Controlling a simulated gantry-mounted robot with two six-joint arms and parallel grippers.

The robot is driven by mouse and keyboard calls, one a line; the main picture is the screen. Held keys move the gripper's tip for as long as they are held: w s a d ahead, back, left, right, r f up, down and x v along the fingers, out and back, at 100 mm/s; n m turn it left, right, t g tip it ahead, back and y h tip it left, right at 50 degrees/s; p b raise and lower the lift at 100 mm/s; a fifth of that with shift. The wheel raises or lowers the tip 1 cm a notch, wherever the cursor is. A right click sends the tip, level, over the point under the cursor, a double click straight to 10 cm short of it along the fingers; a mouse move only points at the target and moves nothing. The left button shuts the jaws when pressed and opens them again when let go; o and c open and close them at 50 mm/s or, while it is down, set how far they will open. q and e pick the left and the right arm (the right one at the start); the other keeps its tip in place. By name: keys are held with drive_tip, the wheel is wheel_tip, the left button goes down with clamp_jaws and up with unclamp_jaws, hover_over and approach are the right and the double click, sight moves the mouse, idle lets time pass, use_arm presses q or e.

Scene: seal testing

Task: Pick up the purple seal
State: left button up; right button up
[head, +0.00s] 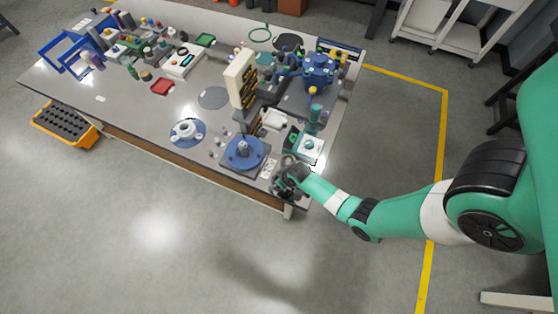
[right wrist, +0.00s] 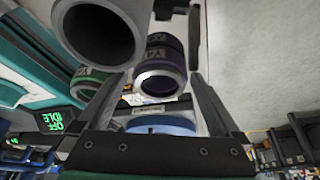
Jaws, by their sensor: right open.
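The purple seal (right wrist: 161,58) is a dark ring with a purple band and a pale lower rim in the right wrist view. It shows between and beyond the fingers of my right gripper (right wrist: 158,80), which is open. I cannot tell whether either finger touches the seal. In the head view my right gripper (head: 288,178) is at the table's near right corner, and I cannot make out the purple seal there. My left gripper is not in view.
A large grey ring (right wrist: 100,32) and a green-banded ring (right wrist: 87,80) are close to the purple seal. A screen (right wrist: 52,121) reads "OFF IDLE". On the table (head: 130,120), a blue round fixture (head: 244,155) stands left of the gripper. Floor in front is clear.

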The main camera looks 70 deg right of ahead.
drive_tip(key=shift+c, duration=0.2)
drive_tip(key=c, duration=1.5)
drive_tip(key=shift+r, duration=0.1)
wheel_tip(320, 180, up, 4)
drive_tip(key=p, duration=0.3)
drive_tip(key=shift+s+r+p, duration=0.15)
drive_tip(key=shift+r+p, duration=0.05)
drive_tip(key=shift+p, duration=0.2)
drive_tip(key=s+a+r+p, duration=0.1)
drive_tip(key=s+r+p, duration=0.1)
drive_tip(key=s+r, duration=0.1)
drive_tip(key=s+a+r+p, duration=0.1)
drive_tip(key=s+r+p, duration=0.1)
drive_tip(key=s, duration=0.3)
drive_tip(key=s+a+r+p, duration=0.2)
drive_tip(key=s+r+p, duration=0.1)
drive_tip(key=s, duration=0.2)
drive_tip(key=shift+r+p, duration=0.3)
drive_tip(key=shift+p, duration=0.05)
drive_tip(key=shift+d, duration=0.1)
